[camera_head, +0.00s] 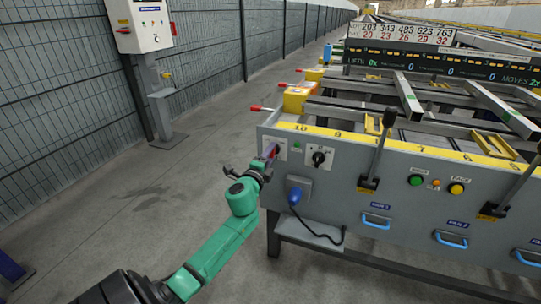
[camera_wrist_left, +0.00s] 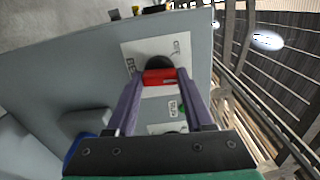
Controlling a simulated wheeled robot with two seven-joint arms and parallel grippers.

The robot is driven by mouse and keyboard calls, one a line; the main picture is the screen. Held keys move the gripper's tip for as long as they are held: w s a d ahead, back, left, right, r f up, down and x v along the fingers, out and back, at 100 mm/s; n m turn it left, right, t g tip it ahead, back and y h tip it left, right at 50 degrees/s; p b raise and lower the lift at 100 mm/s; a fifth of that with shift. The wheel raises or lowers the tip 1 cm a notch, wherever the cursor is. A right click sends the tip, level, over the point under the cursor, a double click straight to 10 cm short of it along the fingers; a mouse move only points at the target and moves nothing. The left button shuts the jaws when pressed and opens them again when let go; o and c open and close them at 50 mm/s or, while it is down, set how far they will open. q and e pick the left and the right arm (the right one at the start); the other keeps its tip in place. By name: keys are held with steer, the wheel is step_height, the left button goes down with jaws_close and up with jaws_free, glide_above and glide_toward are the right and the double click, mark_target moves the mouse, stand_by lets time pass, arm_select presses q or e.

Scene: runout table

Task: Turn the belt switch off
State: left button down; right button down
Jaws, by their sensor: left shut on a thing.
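The belt switch (camera_wrist_left: 160,77) has a red handle on a round black base. It sits on a white plate (camera_wrist_left: 135,52) whose label is partly hidden, on the grey panel's left end. My left gripper (camera_wrist_left: 163,82) has its two purple fingers on either side of the red handle and is shut on it. In the head view my left gripper (camera_head: 269,155) reaches this panel from the left and hides most of the switch. I cannot read which position the handle points to. My right gripper is not in view.
A black rotary knob (camera_head: 319,157) is just right of the switch. A blue plug (camera_head: 296,193) with a black cable is below. Black levers (camera_head: 379,145), green and yellow buttons (camera_head: 456,189) and blue handles (camera_head: 376,221) lie farther right.

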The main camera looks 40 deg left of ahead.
arm_select(q)
steer(key=shift+n, duration=1)
steer(key=shift+n+p, duration=0.3)
steer(key=shift+n, duration=0.2)
steer(key=n+p, duration=0.1)
steer(key=n, duration=0.1)
steer(key=shift+n, duration=0.3)
steer(key=shift+n+p, duration=0.45)
steer(key=shift+n, duration=0.75)
steer(key=shift+f+n+p, duration=0.1)
steer(key=shift+n+p, duration=0.3)
steer(key=shift+n, duration=0.6)
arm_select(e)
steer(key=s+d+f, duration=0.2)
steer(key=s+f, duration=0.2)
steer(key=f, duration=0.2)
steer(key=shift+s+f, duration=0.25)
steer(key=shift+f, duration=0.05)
arm_select(q)
steer(key=shift+c, duration=1.4)
jaws_free()
steer(key=shift+s, duration=0.1)
